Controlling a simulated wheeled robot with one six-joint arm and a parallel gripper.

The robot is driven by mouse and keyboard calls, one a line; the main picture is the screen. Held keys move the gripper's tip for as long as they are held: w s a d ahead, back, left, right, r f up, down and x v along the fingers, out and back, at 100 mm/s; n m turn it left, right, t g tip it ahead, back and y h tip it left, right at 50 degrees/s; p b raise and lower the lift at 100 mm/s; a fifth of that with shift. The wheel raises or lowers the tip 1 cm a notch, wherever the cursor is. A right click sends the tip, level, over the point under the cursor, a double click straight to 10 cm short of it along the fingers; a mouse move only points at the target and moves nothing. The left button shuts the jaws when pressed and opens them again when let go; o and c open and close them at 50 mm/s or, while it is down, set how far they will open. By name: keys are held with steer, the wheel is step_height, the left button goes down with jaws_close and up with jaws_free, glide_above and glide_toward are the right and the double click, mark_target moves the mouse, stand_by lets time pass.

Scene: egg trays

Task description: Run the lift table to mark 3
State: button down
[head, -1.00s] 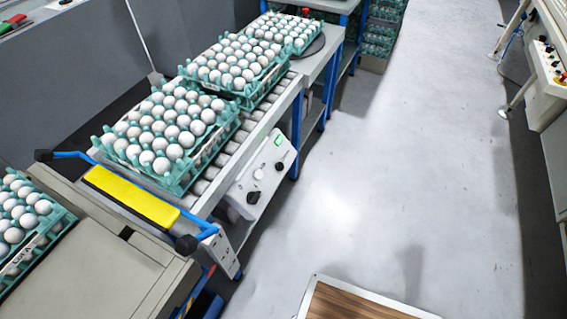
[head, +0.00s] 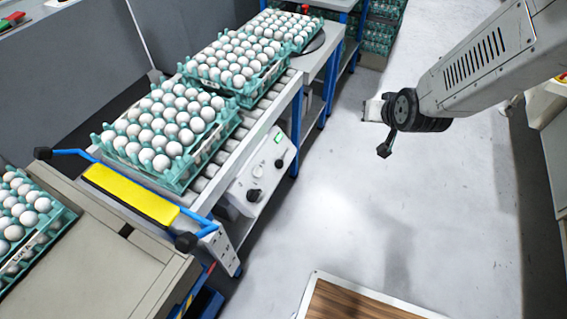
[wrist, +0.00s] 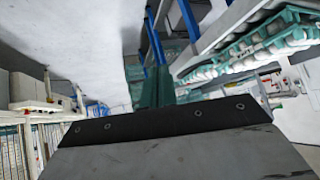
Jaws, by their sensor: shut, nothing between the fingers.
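A lift table is hard to single out by name. The nearest unit is a grey bench (head: 95,240) with a yellow pad (head: 130,194) and a blue bar handle with black knobs. A white panel with small dark marks (head: 222,248) is on its right end; the marks are too small to read. A control box (head: 262,172) with black knobs and a green display sits on the conveyor's side. My gripper (head: 373,109) is shut and empty, up over the floor to the right of the conveyor. In the wrist view a dark plate (wrist: 165,120) fills the bottom.
Teal trays of white eggs (head: 150,172) stand on the roller conveyor (head: 225,158). Another egg tray (head: 62,222) is at far left. A wooden-topped surface (head: 355,303) is at the bottom. The grey floor in the middle is clear.

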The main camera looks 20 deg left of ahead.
mark_target(279, 164)
steer(key=s+a+f+n+t+y, duration=0.1)
steer(key=s+a+f+y, duration=0.1)
steer(key=a+f, duration=0.5)
steer(key=s+a+f+n+t+y, duration=0.1)
steer(key=s+a+f+t+y, duration=0.1)
steer(key=s+a+f, duration=0.2)
steer(key=a+f, duration=0.3)
steer(key=f, duration=0.5)
steer(key=shift+a, duration=0.15)
steer(key=shift+w+a+f, duration=0.15)
steer(key=shift+a+f, duration=1.35)
steer(key=shift+a, duration=0.15)
steer(key=shift+w+a+f, duration=0.15)
steer(key=shift+a+f, duration=1.3)
steer(key=shift+a, duration=0.15)
steer(key=shift+a+f, duration=0.1)
steer(key=shift+a+f, duration=0.2)
